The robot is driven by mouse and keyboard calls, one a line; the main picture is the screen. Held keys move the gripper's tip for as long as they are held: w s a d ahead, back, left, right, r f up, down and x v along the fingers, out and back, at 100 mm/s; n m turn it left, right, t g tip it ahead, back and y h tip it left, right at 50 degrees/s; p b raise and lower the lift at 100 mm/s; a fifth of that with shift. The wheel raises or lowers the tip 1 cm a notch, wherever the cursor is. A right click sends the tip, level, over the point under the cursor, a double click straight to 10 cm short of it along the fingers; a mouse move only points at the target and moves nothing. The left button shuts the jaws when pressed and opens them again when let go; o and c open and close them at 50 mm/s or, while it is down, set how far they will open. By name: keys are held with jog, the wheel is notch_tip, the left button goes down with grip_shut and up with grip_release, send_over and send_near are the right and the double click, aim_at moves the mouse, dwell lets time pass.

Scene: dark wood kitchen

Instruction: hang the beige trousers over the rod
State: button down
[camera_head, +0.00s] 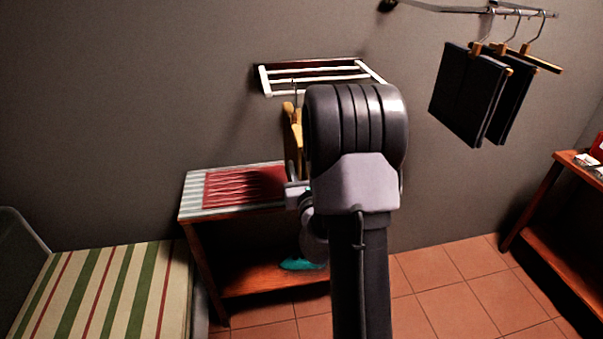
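I see no thing that I can clearly call beige trousers. A tan, wooden-looking hanger shape (293,128) hangs by a hook from the white wall rack, partly hidden behind my arm. I cannot tell whether it carries cloth. The white wall rack (315,78) has several parallel bars. A metal rod (450,9) sticks out from the wall at the upper right. Dark folded trousers (468,95) hang from it on wooden hangers with wire hooks.
A striped cushion (100,290) lies at the lower left. A wooden shelf (545,205) stands at the right. The tiled floor between is clear.

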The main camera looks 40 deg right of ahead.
jog(key=shift+w+d+f+b, duration=0.25)
jog(key=shift+w+f+b, duration=0.2)
jog(key=shift+f, duration=0.2)
jog(key=shift+w+d+f+b, duration=0.35)
jog(key=shift+w+f, duration=0.15)
jog(key=shift+f, duration=0.15)
jog(key=shift+w+d+f+b, duration=0.2)
jog(key=shift+w+f+b, duration=0.25)
jog(key=shift+f, duration=0.2)
jog(key=c, duration=1)
grip_release()
jog(key=shift+c, duration=0.2)
